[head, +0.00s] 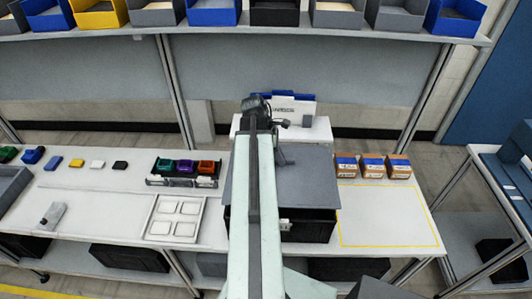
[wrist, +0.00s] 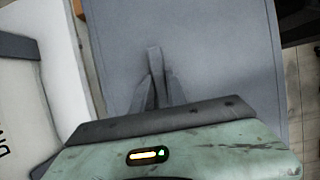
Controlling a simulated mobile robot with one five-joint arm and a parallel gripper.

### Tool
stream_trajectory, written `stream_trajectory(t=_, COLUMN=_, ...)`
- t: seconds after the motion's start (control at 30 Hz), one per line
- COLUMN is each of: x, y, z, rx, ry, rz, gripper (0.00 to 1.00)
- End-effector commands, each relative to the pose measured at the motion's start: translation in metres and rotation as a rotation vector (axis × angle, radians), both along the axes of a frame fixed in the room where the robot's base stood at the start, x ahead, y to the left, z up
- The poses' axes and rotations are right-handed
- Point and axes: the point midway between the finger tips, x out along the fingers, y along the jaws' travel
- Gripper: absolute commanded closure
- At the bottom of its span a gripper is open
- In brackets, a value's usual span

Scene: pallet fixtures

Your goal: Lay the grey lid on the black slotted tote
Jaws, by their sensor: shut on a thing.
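The grey lid (head: 308,185) is a flat panel over the black slotted tote (head: 310,229) on the bench. My gripper (wrist: 156,80) is shut on the lid, which fills most of the wrist view (wrist: 220,60). In the head view my gripper (head: 284,158) is at the lid's far part, partly behind my arm. The lid covers the tote's top. Only the tote's dark front and a pale label show below the lid's near edge. I cannot tell whether the lid touches the rim or is held just above it.
Three orange-and-blue boxes (head: 372,167) stand right of the lid, behind a yellow-outlined bare area (head: 390,228). A white box (head: 306,130) stands close behind the lid. A white tray (head: 175,219) and a rack of coloured bins (head: 184,171) are to the left.

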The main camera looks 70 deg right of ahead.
Motion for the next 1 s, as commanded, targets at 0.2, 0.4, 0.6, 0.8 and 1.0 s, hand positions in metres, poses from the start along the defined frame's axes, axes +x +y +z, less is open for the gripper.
stream_trajectory(t=0.2, x=0.002, y=0.0, z=-0.003, rx=0.0, ry=0.001, rz=0.003, gripper=1.0)
stream_trajectory(t=0.4, x=-0.001, y=-0.001, z=-0.018, rx=0.0, ry=0.001, rz=-0.001, gripper=1.0)
stream_trajectory(t=0.6, x=-0.003, y=-0.002, z=-0.042, rx=0.0, ry=0.001, rz=-0.004, gripper=1.0)
stream_trajectory(t=0.8, x=-0.004, y=-0.002, z=-0.061, rx=0.0, ry=0.001, rz=-0.007, gripper=1.0)
stream_trajectory(t=1.0, x=-0.004, y=-0.002, z=-0.064, rx=0.0, ry=0.001, rz=-0.008, gripper=1.0)
